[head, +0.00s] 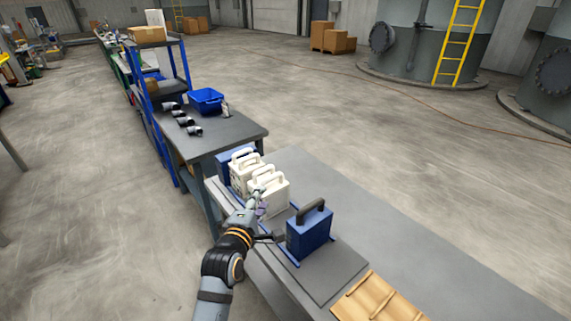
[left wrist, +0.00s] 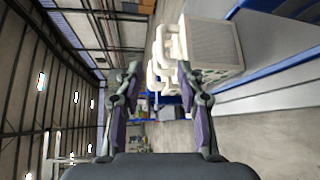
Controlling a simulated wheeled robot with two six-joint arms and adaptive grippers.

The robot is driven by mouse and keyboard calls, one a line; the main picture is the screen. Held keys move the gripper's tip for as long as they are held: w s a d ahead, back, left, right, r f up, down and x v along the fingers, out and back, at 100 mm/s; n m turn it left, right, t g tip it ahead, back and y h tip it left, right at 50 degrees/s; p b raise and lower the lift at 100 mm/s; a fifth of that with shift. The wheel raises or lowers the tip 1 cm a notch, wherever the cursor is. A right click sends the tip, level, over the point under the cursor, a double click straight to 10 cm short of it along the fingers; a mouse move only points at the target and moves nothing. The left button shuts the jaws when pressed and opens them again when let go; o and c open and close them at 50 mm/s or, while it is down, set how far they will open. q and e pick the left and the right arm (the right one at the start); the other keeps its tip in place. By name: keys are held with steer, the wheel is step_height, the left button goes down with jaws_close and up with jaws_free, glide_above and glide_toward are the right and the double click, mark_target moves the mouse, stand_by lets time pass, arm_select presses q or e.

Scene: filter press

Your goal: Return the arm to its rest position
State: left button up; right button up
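My left arm comes in from the bottom of the head view, and its gripper (head: 262,205) is beside the front white filter plate (head: 275,197). In the left wrist view the two fingers of the left gripper (left wrist: 160,75) stand apart with nothing held between them. White plates with handles (left wrist: 212,50) are just past the fingers, on the right; whether a finger touches them I cannot tell. Another white plate (head: 241,176) stands behind the front one. A blue plate with a dark handle (head: 310,236) stands apart, nearer to me. My right gripper is not in view.
A blue block (head: 227,172) stands behind the white plates. A grey table (head: 230,130) beyond holds a blue bin (head: 206,101) and several dark cylindrical parts (head: 182,121). A wooden slatted piece (head: 380,299) lies at the near end. Open floor lies to the left.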

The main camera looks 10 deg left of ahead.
arm_select(q)
steer(key=s+a+f+m+g, duration=0.2)
steer(key=s+f+m+g, duration=0.4)
steer(key=s+f+m, duration=0.5)
steer(key=s+a+f+m+g, duration=0.2)
steer(key=s+f+m+g, duration=0.6)
steer(key=s, duration=0.5)
steer(key=s+a+f+m, duration=0.1)
steer(key=s+a+f, duration=0.1)
steer(key=f, duration=1.1)
steer(key=s+a+f, duration=0.1)
steer(key=f, duration=1.1)
steer(key=s+a+f+g+p, duration=0.1)
steer(key=s+f, duration=1.4)
steer(key=s, duration=0.3)
steer(key=shift+s+a+y, duration=0.15)
steer(key=shift+y, duration=0.25)
